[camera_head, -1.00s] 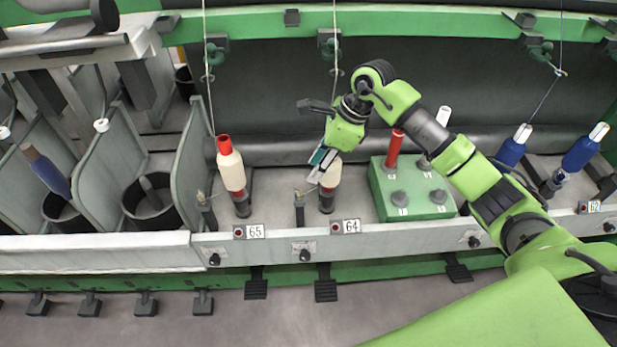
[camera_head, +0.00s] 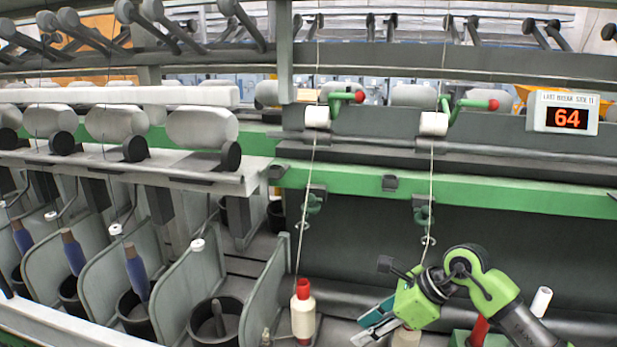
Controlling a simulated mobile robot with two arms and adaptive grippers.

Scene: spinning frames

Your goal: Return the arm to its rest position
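My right arm (camera_head: 497,297) comes in from the lower right, green and dark grey. Its gripper (camera_head: 362,331) points to the lower left, with its teal and pale fingers apart and nothing seen between them. A cream bobbin with a red top (camera_head: 303,315) stands upright to the left of the gripper, apart from it. Another cream bobbin (camera_head: 406,338) shows partly just below the gripper, mostly hidden by it and the frame edge. My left gripper is not in view.
A display reading 64 (camera_head: 566,118) hangs at the upper right. Yarn runs down from two white rollers, left (camera_head: 317,117) and right (camera_head: 433,124). A green rail (camera_head: 480,190) crosses behind the arm. Bins with blue tubes (camera_head: 137,272) and grey dividers (camera_head: 265,300) stand left.

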